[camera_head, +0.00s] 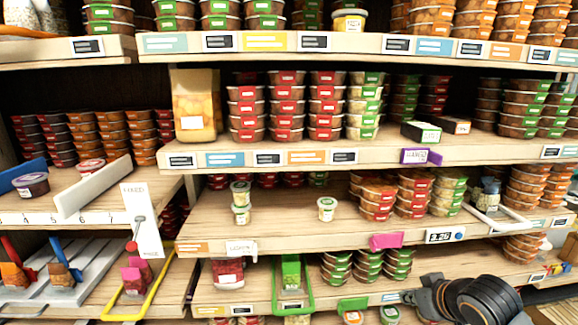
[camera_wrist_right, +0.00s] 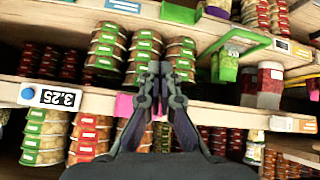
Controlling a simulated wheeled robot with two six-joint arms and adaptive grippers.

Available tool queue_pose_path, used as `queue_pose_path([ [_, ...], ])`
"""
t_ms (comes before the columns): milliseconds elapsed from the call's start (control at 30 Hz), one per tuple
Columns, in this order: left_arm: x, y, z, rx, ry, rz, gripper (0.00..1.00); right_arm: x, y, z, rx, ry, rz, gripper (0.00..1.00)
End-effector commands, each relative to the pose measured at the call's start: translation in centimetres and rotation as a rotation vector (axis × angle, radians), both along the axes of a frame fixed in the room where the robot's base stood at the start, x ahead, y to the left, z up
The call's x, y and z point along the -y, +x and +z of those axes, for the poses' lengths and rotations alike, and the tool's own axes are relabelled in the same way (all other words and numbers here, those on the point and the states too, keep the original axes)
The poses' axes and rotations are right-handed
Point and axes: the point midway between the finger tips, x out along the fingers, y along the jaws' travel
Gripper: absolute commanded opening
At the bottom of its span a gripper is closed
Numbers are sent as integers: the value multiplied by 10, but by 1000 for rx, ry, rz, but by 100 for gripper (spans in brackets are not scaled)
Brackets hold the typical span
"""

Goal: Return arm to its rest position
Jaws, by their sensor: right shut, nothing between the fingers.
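My right gripper (camera_head: 415,297) is at the lower right in the head view, with its dark arm (camera_head: 485,300) behind it, in front of the lower shelves. In the right wrist view the right gripper (camera_wrist_right: 155,70) has its fingertips together, with nothing between them. Shelf stock lies beyond the fingertips, and no contact with it shows. My left gripper is not in either view.
Wooden shelves hold stacked tubs (camera_head: 375,195), with a pink tag (camera_head: 386,241) and a price label (camera_head: 445,236) on an edge. The middle shelf has bare room (camera_head: 290,220).

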Motion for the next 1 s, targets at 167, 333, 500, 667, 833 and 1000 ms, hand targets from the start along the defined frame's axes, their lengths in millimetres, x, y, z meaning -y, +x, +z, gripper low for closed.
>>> queue_pose_path([
  [167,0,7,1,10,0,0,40,-28,-71,-100,-162,-4,-46,0],
  [333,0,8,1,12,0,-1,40,-36,-135,-151,-290,-24,-117,0],
  [500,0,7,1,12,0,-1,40,-36,-196,-182,-415,-51,-197,0],
  [667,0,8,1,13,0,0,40,-29,-198,-231,-459,-68,-218,0],
  [833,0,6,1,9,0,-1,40,-22,-193,-299,-486,-67,-225,0],
  [1000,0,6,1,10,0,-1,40,-14,-206,-386,-521,-66,-234,0],
])
